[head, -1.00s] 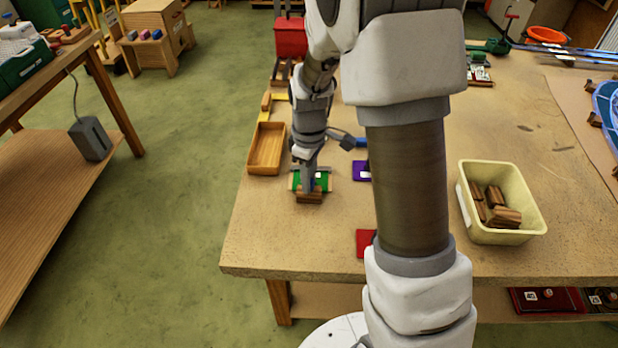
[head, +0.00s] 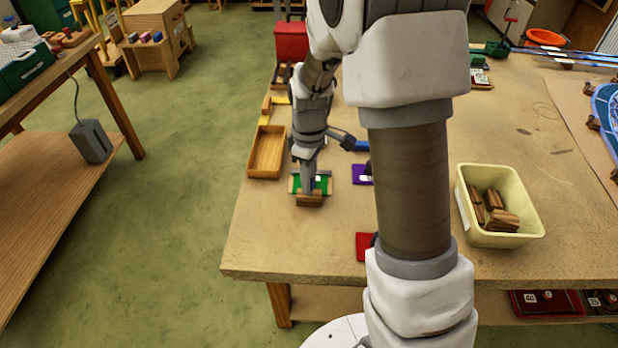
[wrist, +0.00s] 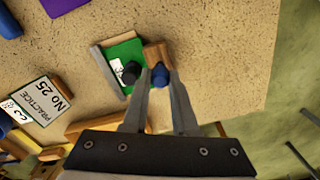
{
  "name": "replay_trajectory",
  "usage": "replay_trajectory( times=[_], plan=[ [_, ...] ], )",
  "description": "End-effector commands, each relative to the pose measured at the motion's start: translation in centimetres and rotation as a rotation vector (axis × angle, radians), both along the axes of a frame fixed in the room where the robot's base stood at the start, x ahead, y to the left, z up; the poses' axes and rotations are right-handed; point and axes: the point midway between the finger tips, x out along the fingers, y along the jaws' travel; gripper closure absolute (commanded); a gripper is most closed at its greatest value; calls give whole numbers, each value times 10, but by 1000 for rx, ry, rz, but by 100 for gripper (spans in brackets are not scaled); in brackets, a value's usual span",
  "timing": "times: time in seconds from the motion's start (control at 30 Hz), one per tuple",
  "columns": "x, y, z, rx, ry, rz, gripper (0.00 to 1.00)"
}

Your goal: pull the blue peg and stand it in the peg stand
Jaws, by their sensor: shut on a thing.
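A blue peg (wrist: 160,75) shows between my fingertips in the wrist view. My gripper (wrist: 159,80) is shut on it. A wooden block (wrist: 157,53) lies right at the peg; I cannot tell whether the peg sits in it or is clear of it. In the head view my gripper (head: 308,191) points down at the green panel (head: 325,184) and the wooden block (head: 310,200). The peg is hidden there.
A shallow wooden tray (head: 267,152) lies left of my gripper. Purple (head: 362,175) and red (head: 365,246) pieces lie to the right. A cream bin (head: 500,205) holds wooden blocks. A "PRACTICE No 25" card (wrist: 43,108) lies near the panel. The table's left edge is close.

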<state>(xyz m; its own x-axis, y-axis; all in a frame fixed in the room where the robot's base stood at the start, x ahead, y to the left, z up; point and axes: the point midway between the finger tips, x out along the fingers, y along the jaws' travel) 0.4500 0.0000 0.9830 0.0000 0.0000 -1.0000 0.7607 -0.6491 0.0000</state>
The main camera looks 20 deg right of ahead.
Motion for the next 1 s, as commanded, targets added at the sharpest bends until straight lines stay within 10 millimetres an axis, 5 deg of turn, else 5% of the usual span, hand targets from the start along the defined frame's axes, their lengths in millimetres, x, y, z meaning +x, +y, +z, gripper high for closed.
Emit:
replay_trajectory(
  times=[1.0],
  plan=[
    [0, 0, 26, 0, -1, 1, 100]
  ],
)
